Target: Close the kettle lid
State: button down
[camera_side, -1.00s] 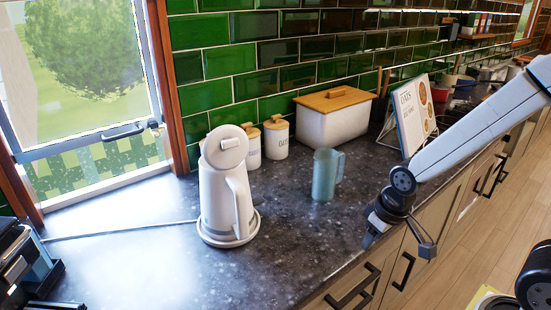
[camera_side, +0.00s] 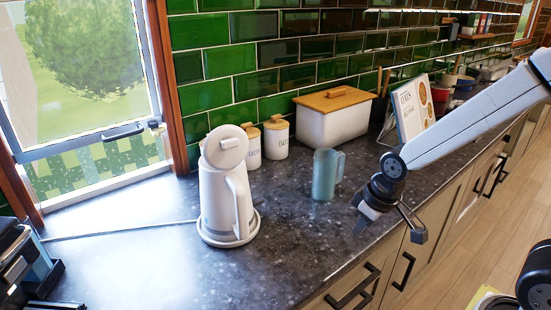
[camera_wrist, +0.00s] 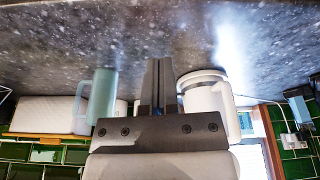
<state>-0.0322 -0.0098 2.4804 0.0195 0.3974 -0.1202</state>
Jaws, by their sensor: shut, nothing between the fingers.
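The white kettle (camera_side: 218,200) stands upright on its round base on the dark counter in the side view. The lid cannot be made out there.
A blue-grey mug (camera_side: 325,175) stands between kettle and gripper, farther back. Lidded canisters (camera_side: 276,139), a white bread box (camera_side: 333,122) and a recipe stand (camera_side: 413,108) line the green tiled wall. A cord (camera_side: 120,231) runs left from the kettle. The counter before the kettle is clear.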

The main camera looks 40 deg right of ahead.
jog(key=w+a+r+n+t+y, duration=0.1)
jog(key=w+a+r+n, duration=0.2)
jog(key=r, duration=0.5)
jog(key=w+a+r+n+t+y, duration=0.1)
jog(key=w+a+r+n, duration=0.3)
jog(key=r, duration=0.4)
jog(key=w+a+r+n+t+y, duration=0.1)
jog(key=w+a+r+n, duration=0.3)
jog(key=a+r+n, duration=0.2)
notch_tip(320, 180, up, 2)
jog(key=shift+a+r, duration=0.15)
jog(key=shift+a, duration=0.25)
jog(key=shift+w, duration=0.1)
send_near(229, 151)
jog(key=s+a+f, duration=0.4)
jog(key=shift+w+d, duration=0.2)
jog(key=shift+w, duration=0.55)
jog(key=shift+w+d, duration=0.2)
jog(key=shift+w, duration=0.55)
jog(key=shift+w+d, duration=0.2)
jog(key=shift+w, duration=0.55)
